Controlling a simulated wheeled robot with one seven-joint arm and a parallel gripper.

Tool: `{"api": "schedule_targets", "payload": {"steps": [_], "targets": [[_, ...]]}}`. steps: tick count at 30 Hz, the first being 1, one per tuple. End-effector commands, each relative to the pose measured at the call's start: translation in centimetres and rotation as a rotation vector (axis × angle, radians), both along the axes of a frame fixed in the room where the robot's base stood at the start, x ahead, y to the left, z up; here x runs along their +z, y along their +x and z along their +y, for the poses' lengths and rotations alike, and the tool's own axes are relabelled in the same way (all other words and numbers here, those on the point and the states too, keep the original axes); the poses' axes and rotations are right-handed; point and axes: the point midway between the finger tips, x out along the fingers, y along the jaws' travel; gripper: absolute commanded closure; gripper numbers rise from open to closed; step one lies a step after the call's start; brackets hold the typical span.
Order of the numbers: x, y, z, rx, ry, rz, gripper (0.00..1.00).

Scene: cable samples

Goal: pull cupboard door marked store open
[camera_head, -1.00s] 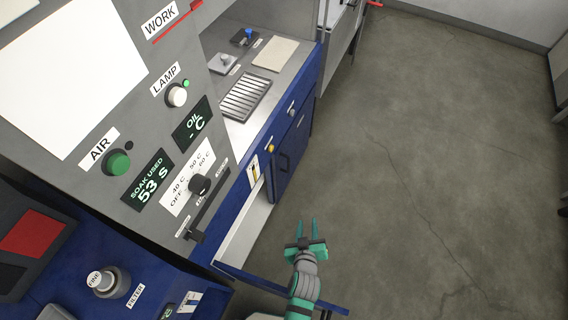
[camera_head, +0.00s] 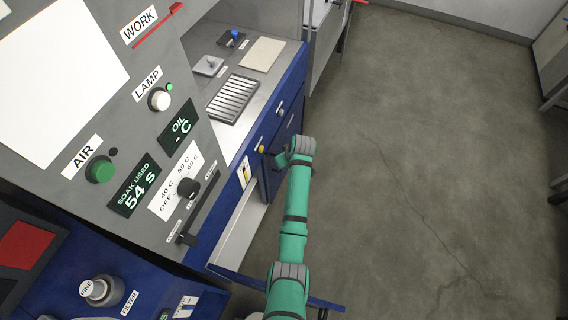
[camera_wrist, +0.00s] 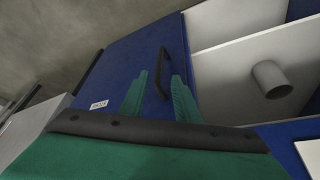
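The blue cupboard door (camera_wrist: 125,62) fills the middle of the wrist view. It has a black bar handle (camera_wrist: 163,72) and a small white label (camera_wrist: 99,104), too small to read surely. The door looks shut in the head view, just past an open compartment. My gripper (camera_wrist: 160,75) is open, its two green fingers pointing at the door. The handle shows in the gap between the fingers; I cannot tell how deep it sits between them.
An open compartment with white walls (camera_head: 240,232) and a grey cylinder (camera_wrist: 271,79) lies beside the door. Another blue door (camera_head: 300,292) stands swung out near my arm. The worktop (camera_head: 220,60) is above. The floor (camera_head: 430,150) to the right is clear.

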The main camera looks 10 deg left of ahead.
Motion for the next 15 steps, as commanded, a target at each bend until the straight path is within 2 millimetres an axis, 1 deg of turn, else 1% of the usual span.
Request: {"api": "schedule_targets", "payload": {"steps": [3,7,11,15], "targets": [[0.5,0.5,0.5,0.011,-0.006,0.021,0.71],[-0.2,0.7,0.8,0.013,-0.007,0.028,0.71],[-1.9,1.2,1.3,0.014,-0.007,0.028,0.71],[-4.1,1.9,2.0,0.013,-0.006,0.028,0.71]]}}
